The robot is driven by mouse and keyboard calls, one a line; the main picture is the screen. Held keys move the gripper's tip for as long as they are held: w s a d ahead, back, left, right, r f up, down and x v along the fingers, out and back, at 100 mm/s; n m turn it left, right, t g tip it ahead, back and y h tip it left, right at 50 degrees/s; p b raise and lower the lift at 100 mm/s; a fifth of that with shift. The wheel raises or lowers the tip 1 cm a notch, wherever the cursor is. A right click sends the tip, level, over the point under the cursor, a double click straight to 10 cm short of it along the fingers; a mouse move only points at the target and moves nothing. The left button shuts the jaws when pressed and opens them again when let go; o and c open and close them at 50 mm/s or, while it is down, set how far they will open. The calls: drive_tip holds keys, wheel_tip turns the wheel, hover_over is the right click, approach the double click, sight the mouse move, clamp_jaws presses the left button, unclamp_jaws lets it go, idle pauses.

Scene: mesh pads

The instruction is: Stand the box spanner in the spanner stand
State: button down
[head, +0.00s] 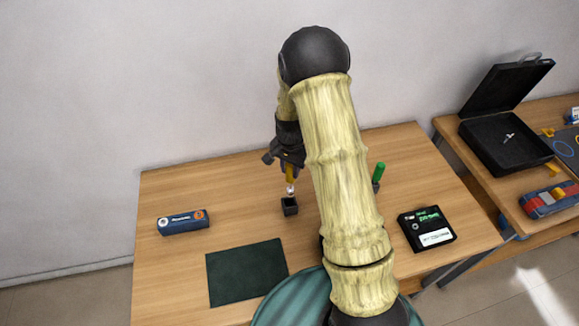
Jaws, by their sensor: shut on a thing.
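My gripper (287,168) is shut on the box spanner (290,184), a slim tool with a yellow upper part and a pale metal lower end. The spanner hangs about upright. Directly below it on the table is a small black square block, which looks like the spanner stand (290,207). The spanner's lower end is right above or at the stand's top; I cannot tell whether it is inside. The fingers and dark wrist hide the top of the spanner.
A green-handled thing (379,171) stands upright in a small dark holder behind my arm. A blue box (183,222) lies left, a dark green mat (246,272) at front, a black case (427,229) right. An open black case (505,142) sits on the neighbouring table.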

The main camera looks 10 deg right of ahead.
drive_tip(key=shift+s+a+f+b, duration=0.1)
drive_tip(key=shift+f+b, duration=0.2)
drive_tip(key=shift+f, duration=0.4)
idle(0.4)
idle(0.4)
